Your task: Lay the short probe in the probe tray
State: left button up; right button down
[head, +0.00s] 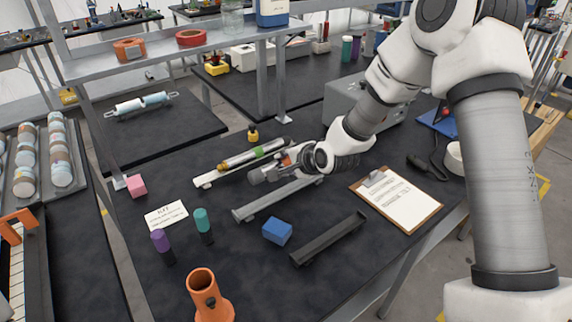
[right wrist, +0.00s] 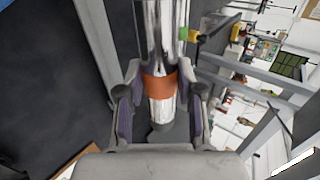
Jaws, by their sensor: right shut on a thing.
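My right gripper (head: 287,164) is over the middle of the dark table, beside a pale rack (head: 205,181). In the right wrist view it is shut on a shiny silver probe with an orange band (right wrist: 161,88), which runs lengthwise away between the fingers. Most of this probe is hidden by the gripper in the head view. A second probe with a green band (head: 257,153) lies along the pale rack. A long dark grey tray (head: 328,240), which looks like the probe tray, lies empty at the front right of the gripper. My left gripper is not in view.
A grey rail (head: 262,204) lies between the gripper and the dark tray. A blue block (head: 277,231) sits just left of the tray, and a clipboard (head: 397,200) lies right of it. Purple and teal cylinders and an orange holder (head: 203,285) stand at the front left.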

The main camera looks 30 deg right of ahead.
aim_at(286, 195)
jog(key=shift+f+b, duration=3)
jog(key=shift+f, duration=0.9)
jog(key=shift+s+f, duration=0.15)
jog(key=shift+f, duration=0.05)
jog(key=shift+s+f, duration=0.15)
jog(key=shift+f, duration=0.05)
jog(key=c, duration=0.7)
grip_release()
jog(key=shift+f, duration=0.1)
jog(key=shift+w+f, duration=0.1)
jog(key=shift+w, duration=0.2)
jog(key=shift+s+r, duration=0.25)
jog(key=shift+r, duration=0.2)
jog(key=v, duration=1.1)
jog(key=shift+s+r, duration=0.15)
jog(key=shift+s, duration=0.2)
